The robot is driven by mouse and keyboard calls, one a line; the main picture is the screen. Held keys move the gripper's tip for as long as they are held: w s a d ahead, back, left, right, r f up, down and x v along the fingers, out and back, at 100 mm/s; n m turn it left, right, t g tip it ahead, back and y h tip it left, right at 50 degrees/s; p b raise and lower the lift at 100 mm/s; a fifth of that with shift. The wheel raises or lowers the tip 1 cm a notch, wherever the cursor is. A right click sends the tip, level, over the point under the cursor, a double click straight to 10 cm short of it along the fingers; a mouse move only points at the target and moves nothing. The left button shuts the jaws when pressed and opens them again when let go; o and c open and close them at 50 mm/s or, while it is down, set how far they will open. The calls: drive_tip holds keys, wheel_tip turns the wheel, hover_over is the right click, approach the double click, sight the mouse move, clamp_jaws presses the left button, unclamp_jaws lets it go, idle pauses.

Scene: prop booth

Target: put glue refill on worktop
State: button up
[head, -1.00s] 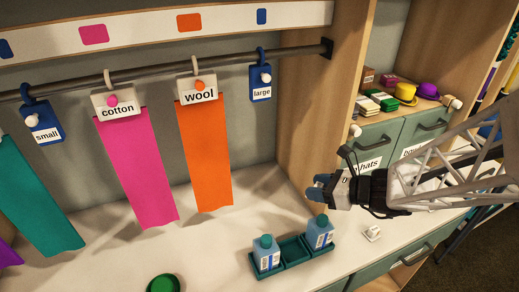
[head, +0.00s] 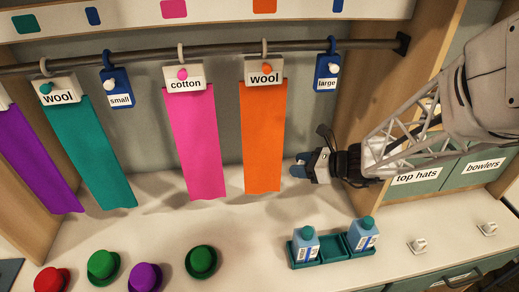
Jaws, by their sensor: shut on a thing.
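My gripper (head: 298,170) is shut, high in front of the panel right of the orange cloth. A small blue patch shows at its fingertips. It is probably a glue refill held there, but it is mostly hidden and too small to tell. Two light-blue bottles with teal caps, like glue refills, stand upright in a green tray (head: 333,253): one in the left compartment (head: 305,246) and one in the right compartment (head: 362,236). The middle compartment is empty. The pale worktop (head: 240,235) spreads below my gripper.
Green (head: 201,260), purple and red small hats stand at the front left of the worktop. Cloth strips, an orange one (head: 263,140) among them, hang from a rail (head: 215,52). White pegs (head: 418,245) sit right of the tray. The worktop between hats and tray is clear.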

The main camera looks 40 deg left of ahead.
drive_tip(key=w+a+f+m+t, duration=0.2)
drive_tip(key=w+a+f, duration=0.4)
drive_tip(key=w+a, duration=0.5)
drive_tip(key=shift+w+a+f+t, duration=0.3)
drive_tip(key=shift+w+a+f, duration=0.1)
drive_tip(key=shift+a, duration=0.4)
drive_tip(key=shift+s, duration=0.1)
drive_tip(key=shift+f, duration=3.15)
drive_tip(key=shift+f, duration=1.85)
drive_tip(key=shift+f, duration=0.15)
drive_tip(key=o, duration=0.9)
